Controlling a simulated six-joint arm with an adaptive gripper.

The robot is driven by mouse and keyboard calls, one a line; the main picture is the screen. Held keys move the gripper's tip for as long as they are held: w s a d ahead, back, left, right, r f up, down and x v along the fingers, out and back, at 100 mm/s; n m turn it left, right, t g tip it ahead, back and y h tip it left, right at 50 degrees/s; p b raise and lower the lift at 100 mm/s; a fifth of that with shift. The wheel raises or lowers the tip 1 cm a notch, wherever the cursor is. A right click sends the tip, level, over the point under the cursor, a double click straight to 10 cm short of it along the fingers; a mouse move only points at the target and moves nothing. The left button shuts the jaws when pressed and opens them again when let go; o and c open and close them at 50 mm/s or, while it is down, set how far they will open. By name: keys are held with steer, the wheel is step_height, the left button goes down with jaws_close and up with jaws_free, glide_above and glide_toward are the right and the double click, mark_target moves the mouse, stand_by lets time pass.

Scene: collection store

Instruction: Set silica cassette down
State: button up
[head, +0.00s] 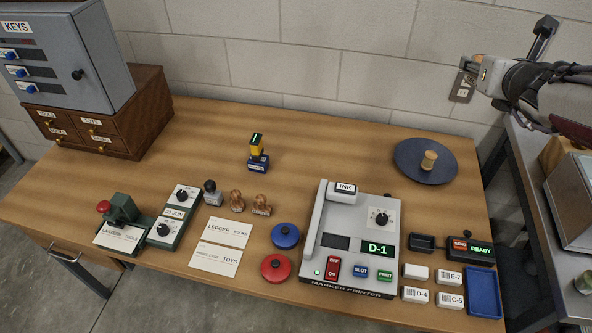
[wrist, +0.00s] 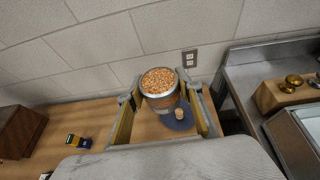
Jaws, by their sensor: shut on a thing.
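The silica cassette (wrist: 159,84) is a round metal-rimmed canister with orange beads showing in its top. In the wrist view my gripper (wrist: 158,98) has a finger on each side of it and is shut on it. In the head view my gripper (head: 472,68) is at the upper right, raised above the table's back right corner; the cassette is hard to make out there. A dark blue round plate (head: 408,170) with a small wooden knob (head: 429,160) lies on the table below. It also shows beyond the cassette in the wrist view (wrist: 176,123), partly hidden.
The wooden table (head: 340,140) is clear at back centre. A marker printer (head: 345,265), small trays (head: 484,290) and labelled blocks (head: 449,299) fill the front right. Stamps and cards stand left of them. A metal side bench (head: 545,190) adjoins at right; a wall is behind.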

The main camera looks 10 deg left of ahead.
steer(key=w+a+r+n+y, duration=0.1)
steer(key=w+a+y, duration=0.15)
steer(key=a, duration=0.45)
steer(key=w+a+r+n+y, duration=0.1)
steer(key=w+a+n, duration=0.1)
steer(key=w+a, duration=0.35)
steer(key=n+g+y, duration=0.5)
steer(key=n+y, duration=0.1)
glide_above(220, 163)
step_height(220, 163, down, 3)
step_height(220, 163, down, 31)
stand_by(0.6)
steer(key=shift+w, duration=0.1)
steer(key=shift+f, duration=3.15)
steer(key=shift+f, duration=0.1)
steer(key=shift+f, duration=1.75)
